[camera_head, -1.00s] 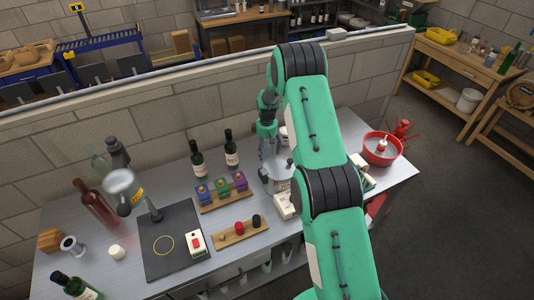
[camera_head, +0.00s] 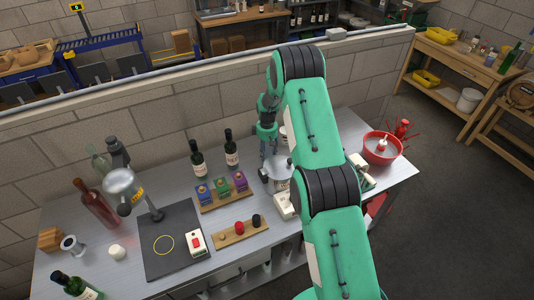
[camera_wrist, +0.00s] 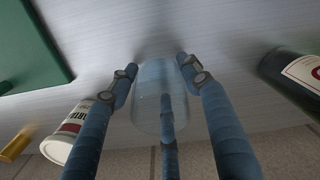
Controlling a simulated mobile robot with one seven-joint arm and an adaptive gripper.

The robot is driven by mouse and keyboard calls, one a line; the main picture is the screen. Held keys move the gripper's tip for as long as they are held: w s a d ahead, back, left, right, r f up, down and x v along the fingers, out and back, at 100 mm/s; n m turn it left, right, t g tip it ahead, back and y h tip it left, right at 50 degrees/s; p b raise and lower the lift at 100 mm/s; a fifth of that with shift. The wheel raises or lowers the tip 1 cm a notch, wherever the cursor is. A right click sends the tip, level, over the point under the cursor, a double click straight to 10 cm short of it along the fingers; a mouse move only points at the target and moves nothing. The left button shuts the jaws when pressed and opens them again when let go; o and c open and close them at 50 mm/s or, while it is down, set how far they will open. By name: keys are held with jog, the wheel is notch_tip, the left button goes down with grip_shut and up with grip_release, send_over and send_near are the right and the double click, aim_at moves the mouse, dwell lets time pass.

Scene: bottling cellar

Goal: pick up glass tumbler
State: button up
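The glass tumbler (camera_wrist: 148,108) is a clear, pale bluish cylinder in the middle of the wrist view. My gripper (camera_wrist: 157,68) is open, with one blue finger on each side of the tumbler and a third finger seen across its middle. The finger pads are close to the glass; I cannot tell whether any touches it. In the head view my gripper (camera_head: 266,160) points down over the back of the steel bench, partly behind my arm, and I cannot make out the tumbler there.
In the wrist view a white labelled can (camera_wrist: 68,136) lies left, a dark bottle (camera_wrist: 296,78) right, and a green block (camera_wrist: 30,45) upper left. In the head view, two wine bottles (camera_head: 231,150) and a rack of small boxes (camera_head: 222,190) stand left of my gripper.

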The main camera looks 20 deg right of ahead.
jog(key=c, duration=0.3)
jog(key=shift+r, duration=0.1)
jog(key=shift+r, duration=4.95)
